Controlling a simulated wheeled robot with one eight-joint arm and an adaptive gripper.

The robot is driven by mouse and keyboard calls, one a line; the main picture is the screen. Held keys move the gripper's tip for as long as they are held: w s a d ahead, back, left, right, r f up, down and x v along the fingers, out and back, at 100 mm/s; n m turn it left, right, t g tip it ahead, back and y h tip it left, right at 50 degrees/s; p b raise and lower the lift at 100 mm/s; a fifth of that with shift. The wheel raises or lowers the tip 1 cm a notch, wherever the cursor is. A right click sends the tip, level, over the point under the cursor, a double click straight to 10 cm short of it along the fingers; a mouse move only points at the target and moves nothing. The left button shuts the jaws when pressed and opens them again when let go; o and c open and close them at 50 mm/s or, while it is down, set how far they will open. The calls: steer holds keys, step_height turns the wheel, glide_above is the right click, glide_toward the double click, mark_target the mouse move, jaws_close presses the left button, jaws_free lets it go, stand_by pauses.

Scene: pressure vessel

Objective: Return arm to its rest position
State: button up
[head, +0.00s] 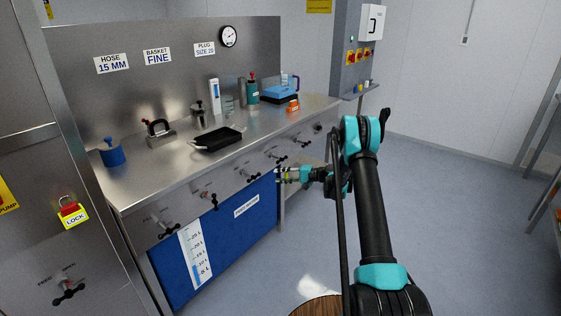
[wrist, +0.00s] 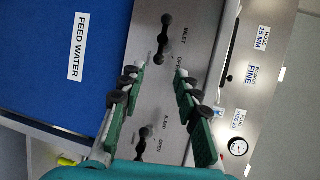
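My arm reaches forward from the lower right of the head view, over the floor in front of a steel bench (head: 165,185). My gripper (head: 281,174) is by the bench's front panel, near the right end of the blue tank (head: 225,235). In the wrist view my gripper (wrist: 158,76) is open, with its two green fingers apart and nothing held between them. A black valve handle labelled INLET (wrist: 165,38) shows beyond the fingertips. Another black handle, labelled BLEED (wrist: 143,140), shows lower between the fingers. I cannot tell whether a finger touches the panel.
Several black-handled valves line the bench front. On top are a blue cup (head: 112,156), a black tray (head: 217,139), a green bottle (head: 252,92) and a blue box (head: 280,93). A wooden round top (head: 318,307) is at the bottom. The floor (head: 450,200) to the right is clear.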

steer(key=s+d+r+n+h, duration=0.1)
steer(key=s+d+r+h, duration=0.2)
steer(key=s, duration=0.4)
steer(key=s+d+r+h, duration=0.1)
steer(key=s+r+h, duration=0.1)
steer(key=s+r, duration=0.4)
steer(key=s+d+r+n+h, duration=0.1)
steer(key=s+d+r+h, duration=0.15)
steer(key=s, duration=0.55)
steer(key=s+d+f+n+h, duration=0.1)
steer(key=s+d+h, duration=0.3)
steer(key=s, duration=1)
steer(key=s+d+f+h, duration=0.1)
steer(key=s+d+h, duration=0.2)
steer(key=s+d, duration=0.6)
steer(key=s, duration=0.6)
steer(key=shift+d+f+n+h, duration=0.15)
steer(key=shift+f+n+h, duration=0.2)
steer(key=shift+f+n, duration=0.05)
